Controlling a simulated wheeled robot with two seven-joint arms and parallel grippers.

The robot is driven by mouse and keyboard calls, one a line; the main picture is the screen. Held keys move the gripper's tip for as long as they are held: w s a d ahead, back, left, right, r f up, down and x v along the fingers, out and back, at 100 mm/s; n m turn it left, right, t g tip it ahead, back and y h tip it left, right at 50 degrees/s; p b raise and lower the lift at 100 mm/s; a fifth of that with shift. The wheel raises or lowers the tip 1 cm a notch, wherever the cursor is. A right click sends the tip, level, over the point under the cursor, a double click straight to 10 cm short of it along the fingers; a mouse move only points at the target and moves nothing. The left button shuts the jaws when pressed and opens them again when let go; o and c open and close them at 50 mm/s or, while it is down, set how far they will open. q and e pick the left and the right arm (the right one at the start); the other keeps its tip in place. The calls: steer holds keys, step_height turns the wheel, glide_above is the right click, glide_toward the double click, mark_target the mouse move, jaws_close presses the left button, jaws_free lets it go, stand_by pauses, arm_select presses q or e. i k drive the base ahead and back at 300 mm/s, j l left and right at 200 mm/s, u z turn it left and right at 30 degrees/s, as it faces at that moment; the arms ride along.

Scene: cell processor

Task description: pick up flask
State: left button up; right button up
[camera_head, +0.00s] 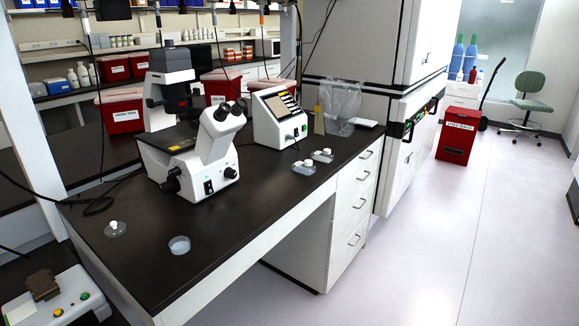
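Two small clear flasks with white caps lie on the dark bench top near its right front edge. The nearer flask (304,168) is closer to the edge, and the other flask (322,156) is just behind it to the right. Neither of my grippers shows in the head view, so their position and opening cannot be seen.
A white microscope (205,150) stands mid-bench, with a white control box (278,117) behind the flasks. A clear bag (340,105) stands farther back. A round dish (179,245) and a small clear item with a white top (115,229) sit at the front left.

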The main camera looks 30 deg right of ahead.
mark_target(306, 168)
steer(key=i+l+z, duration=0.15)
steer(key=i+l, duration=0.45)
steer(key=l, duration=0.2)
steer(key=i+l+z, duration=0.2)
steer(key=i+l, duration=0.4)
steer(key=l, duration=0.1)
